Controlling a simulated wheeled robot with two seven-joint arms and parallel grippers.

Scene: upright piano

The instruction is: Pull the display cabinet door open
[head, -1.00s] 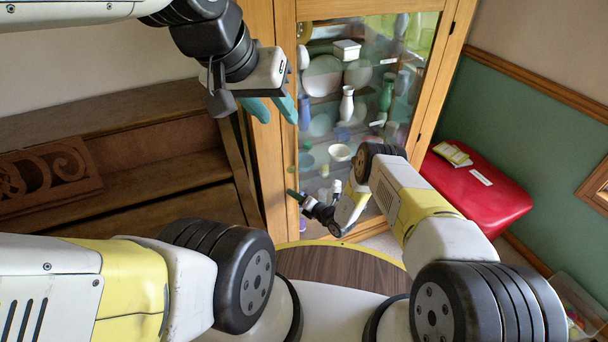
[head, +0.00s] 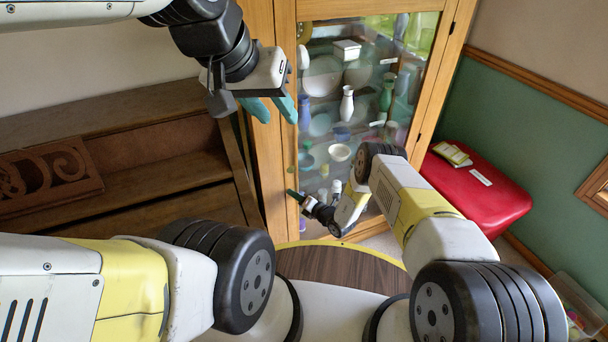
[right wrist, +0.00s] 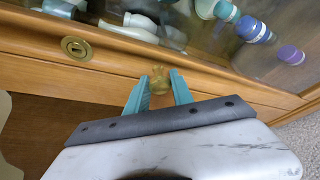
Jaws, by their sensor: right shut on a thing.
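The display cabinet door (head: 286,40) is a wood-framed glass door, and it looks closed. Its wooden frame also shows in the right wrist view (right wrist: 110,58), with a small brass knob (right wrist: 160,82) and a brass keyhole plate (right wrist: 76,47). My right gripper (right wrist: 160,88) has its teal fingers on either side of the knob and is shut on it. In the head view my right gripper (head: 293,194) is low at the door's left edge, partly hidden. My left gripper (head: 272,108) is open and empty, higher up in front of the cabinet's left side.
Vases, bowls and plates stand behind the glass, such as a white vase (head: 346,104). A red-topped seat (head: 480,195) with a booklet stands right of the cabinet. A dark wooden piano (head: 130,160) is on the left, close to the cabinet.

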